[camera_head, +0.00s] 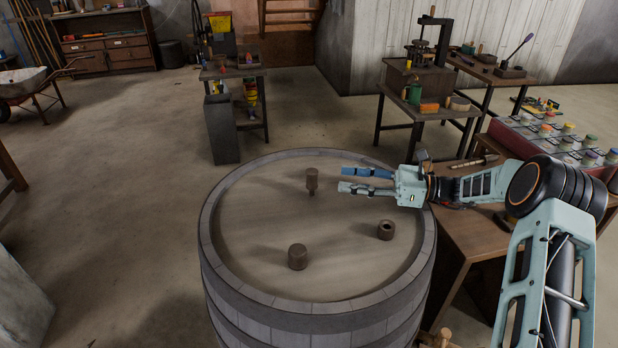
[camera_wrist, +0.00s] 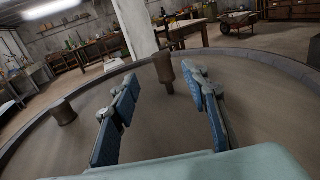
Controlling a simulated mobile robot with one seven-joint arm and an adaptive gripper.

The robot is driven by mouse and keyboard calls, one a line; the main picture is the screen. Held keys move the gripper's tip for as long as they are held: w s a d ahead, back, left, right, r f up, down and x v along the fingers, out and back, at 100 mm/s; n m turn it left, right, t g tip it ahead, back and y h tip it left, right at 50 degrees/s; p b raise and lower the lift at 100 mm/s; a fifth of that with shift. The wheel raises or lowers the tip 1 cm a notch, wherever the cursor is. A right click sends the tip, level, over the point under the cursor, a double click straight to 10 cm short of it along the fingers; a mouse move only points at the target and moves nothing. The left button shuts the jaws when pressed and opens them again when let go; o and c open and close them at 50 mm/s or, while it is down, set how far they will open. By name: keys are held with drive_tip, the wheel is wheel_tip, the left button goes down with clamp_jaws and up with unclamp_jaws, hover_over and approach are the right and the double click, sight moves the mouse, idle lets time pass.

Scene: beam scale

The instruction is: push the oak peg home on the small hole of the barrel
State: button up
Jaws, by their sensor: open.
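A brown wooden peg (camera_head: 312,180) with a wide head and a narrower lower part stands upright towards the back of the barrel top (camera_head: 262,190). I take it as the oak peg; whether its foot sits in the small hole cannot be seen. It also shows in the wrist view (camera_wrist: 163,70), beyond and between my fingers. My gripper (camera_head: 341,179) is open and empty, to the right of the peg, at about its height and apart from it. In the wrist view my gripper (camera_wrist: 162,76) has its two blue fingers spread.
A thick, short wooden plug (camera_head: 297,257) stands at the front of the barrel top. A hollow-topped round piece (camera_head: 385,230) stands at the right, below my arm. The barrel rim is raised. A wooden bench (camera_head: 470,232) stands to the right.

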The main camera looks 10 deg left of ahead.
sight(312, 170)
drive_tip(key=a, duration=0.4)
drive_tip(key=shift+s+a, duration=0.15)
drive_tip(key=shift+s, duration=0.05)
drive_tip(key=a+p, duration=0.1)
drive_tip(key=a, duration=0.4)
drive_tip(key=shift+a, duration=0.4)
drive_tip(key=shift+c, duration=0.3)
clamp_jaws()
drive_tip(key=shift+r, duration=0.2)
